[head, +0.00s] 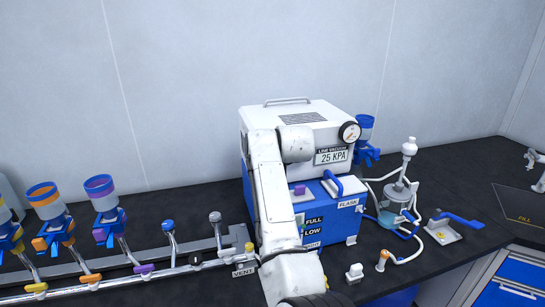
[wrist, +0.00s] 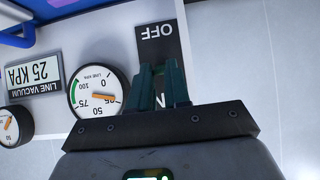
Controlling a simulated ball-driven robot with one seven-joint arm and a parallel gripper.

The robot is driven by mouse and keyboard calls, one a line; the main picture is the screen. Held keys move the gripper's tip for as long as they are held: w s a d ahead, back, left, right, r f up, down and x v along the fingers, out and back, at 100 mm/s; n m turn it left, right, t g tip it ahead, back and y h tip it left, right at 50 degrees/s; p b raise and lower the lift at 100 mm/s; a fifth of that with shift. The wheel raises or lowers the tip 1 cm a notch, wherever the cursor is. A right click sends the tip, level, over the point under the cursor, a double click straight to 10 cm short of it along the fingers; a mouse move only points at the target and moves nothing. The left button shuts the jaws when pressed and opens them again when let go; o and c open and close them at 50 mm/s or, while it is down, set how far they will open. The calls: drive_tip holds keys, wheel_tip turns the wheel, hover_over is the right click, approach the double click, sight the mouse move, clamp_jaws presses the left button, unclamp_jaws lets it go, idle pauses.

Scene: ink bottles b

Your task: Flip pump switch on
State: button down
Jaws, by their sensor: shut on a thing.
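The pump (head: 310,125) is a white-topped, blue-bodied box on the bench in the head view, partly hidden by my white arm. In the wrist view, which shows it upside down, a black switch plate (wrist: 150,42) marked OFF is on its white panel. My gripper (wrist: 165,68) has its dark green fingers over this plate, close together and shut on the pump switch, which is mostly hidden between and behind them. A little green shows at the base of the fingers. Which way the switch is set cannot be seen. My gripper is hidden in the head view.
A round line vacuum gauge (wrist: 95,92) and a 25 KPA display (wrist: 35,76) are left of the fingers. Around the pump in the head view stand several ink bottles (head: 102,198) on a manifold, a flask (head: 395,205) with tubing, and a blue-handled valve (head: 443,229).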

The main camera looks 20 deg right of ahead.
drive_tip(key=shift+w+r+g, duration=0.2)
drive_tip(key=shift+r+g, duration=0.15)
drive_tip(key=shift+g, duration=0.25)
drive_tip(key=c, duration=1.1)
unclamp_jaws()
drive_tip(key=shift+s, duration=0.1)
drive_tip(key=b+v, duration=0.2)
drive_tip(key=v, duration=0.8)
drive_tip(key=shift+s+r+b, duration=0.1)
drive_tip(key=shift+r+b, duration=0.25)
drive_tip(key=shift+b, duration=0.05)
